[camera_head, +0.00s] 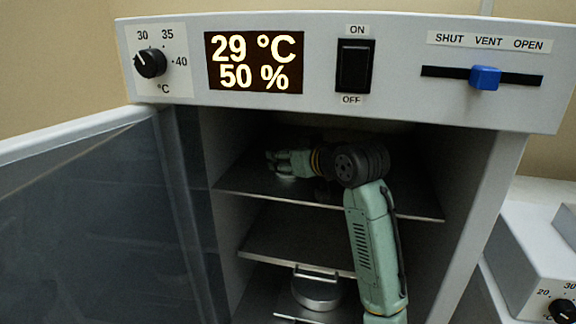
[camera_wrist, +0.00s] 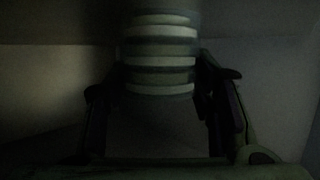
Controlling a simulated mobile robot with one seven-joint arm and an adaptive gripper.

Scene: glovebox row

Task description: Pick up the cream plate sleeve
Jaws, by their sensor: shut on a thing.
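The plate sleeve (camera_wrist: 158,61) shows in the dark wrist view as an upright stack of pale and darker bands, between the two fingers of my gripper. Its cream colour is hard to judge in this light. My gripper (camera_head: 274,163) is inside the open cabinet, at the upper shelf (camera_head: 400,203), pointing left in the head view. It is shut on the sleeve, with one finger on each side. In the head view I cannot make out the sleeve clearly at the gripper. What lies behind it is too dark to tell.
The cabinet door (camera_head: 90,210) stands open at the left. A middle shelf (camera_head: 290,240) is bare where seen. A round metal pan (camera_head: 316,293) sits on a lower shelf. The cabinet's front panel (camera_head: 200,25) overhangs my arm. Another device (camera_head: 535,265) stands at the right.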

